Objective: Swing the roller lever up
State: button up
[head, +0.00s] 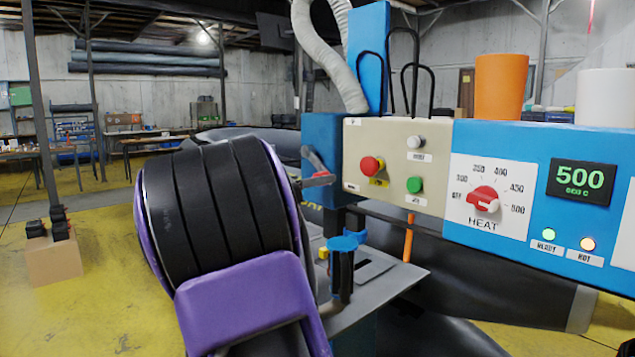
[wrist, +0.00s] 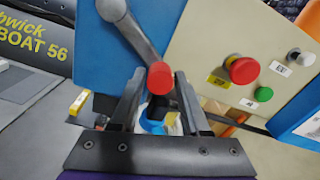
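The roller lever is a grey bar (wrist: 140,38) with a red grip (wrist: 160,79) on the side of a blue housing, in the wrist view. It slants down from its round pivot to the grip. My gripper (wrist: 161,84) is open, with its two dark fingers either side of the red grip near their tips; a gap seems to show on each side. I cannot tell whether either finger touches it. In the head view the lever (head: 314,160) points down and right beside the beige panel, and my purple and black arm hides most of the gripper.
A beige panel (head: 391,205) with red, green and white buttons is close right of the lever. Beyond it is a blue heat box (head: 528,150) reading 500. A blue-topped clamp part (head: 343,243) stands below. A cardboard box (head: 53,262) sits on the floor at left.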

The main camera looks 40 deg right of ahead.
grip_shut()
dwell(1.1)
